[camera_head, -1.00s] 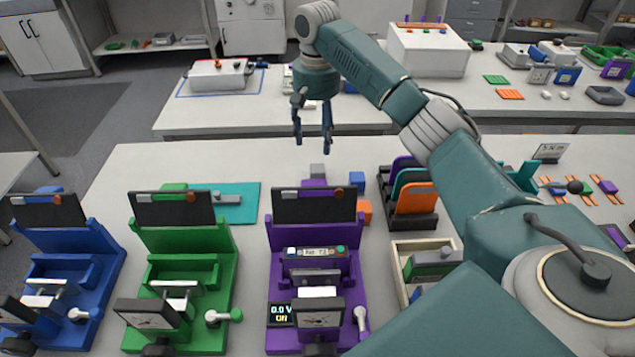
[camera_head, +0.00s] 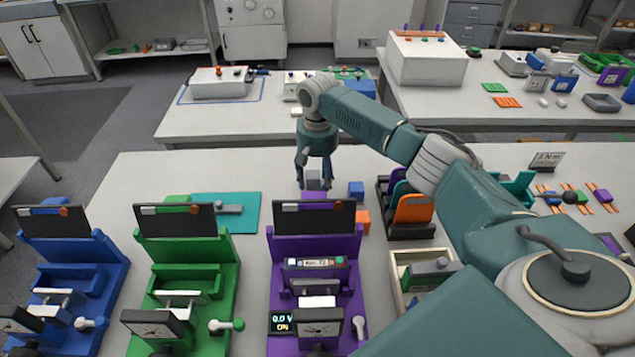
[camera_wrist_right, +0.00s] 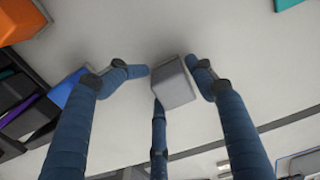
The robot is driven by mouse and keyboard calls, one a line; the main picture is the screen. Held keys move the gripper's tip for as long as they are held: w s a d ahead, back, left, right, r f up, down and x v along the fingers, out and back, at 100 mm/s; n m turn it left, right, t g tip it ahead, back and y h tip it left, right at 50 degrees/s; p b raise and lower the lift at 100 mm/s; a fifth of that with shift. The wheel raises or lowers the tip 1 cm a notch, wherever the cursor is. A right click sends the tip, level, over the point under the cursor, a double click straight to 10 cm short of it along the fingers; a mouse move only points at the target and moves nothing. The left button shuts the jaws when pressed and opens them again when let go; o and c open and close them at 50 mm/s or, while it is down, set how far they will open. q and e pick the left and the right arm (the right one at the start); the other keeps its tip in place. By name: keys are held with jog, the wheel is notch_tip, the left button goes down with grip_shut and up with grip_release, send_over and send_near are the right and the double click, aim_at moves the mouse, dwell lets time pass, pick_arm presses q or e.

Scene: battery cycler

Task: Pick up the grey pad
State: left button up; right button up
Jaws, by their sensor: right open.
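The grey pad is a small light-grey block (camera_head: 313,178) standing on the bench behind the purple cycler station. My right gripper (camera_head: 314,186) is open and low over it, with fingers on either side. In the right wrist view the grey pad (camera_wrist_right: 174,80) lies between the spread fingertips of the gripper (camera_wrist_right: 170,78). Narrow gaps show at the side fingers. The third finger overlaps the pad's lower edge in the picture, and I cannot tell whether it touches. My left gripper is not in view.
A blue block (camera_head: 356,190) and an orange block (camera_head: 362,221) stand close to the right of the pad. A slotted rack (camera_head: 411,228) is further right. The purple station (camera_head: 315,243) stands in front. A teal mat (camera_head: 240,212) lies to the left.

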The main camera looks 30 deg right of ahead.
jog(key=shift+w, duration=0.1)
jog(key=shift+r, duration=0.15)
jog(key=c, duration=1.3)
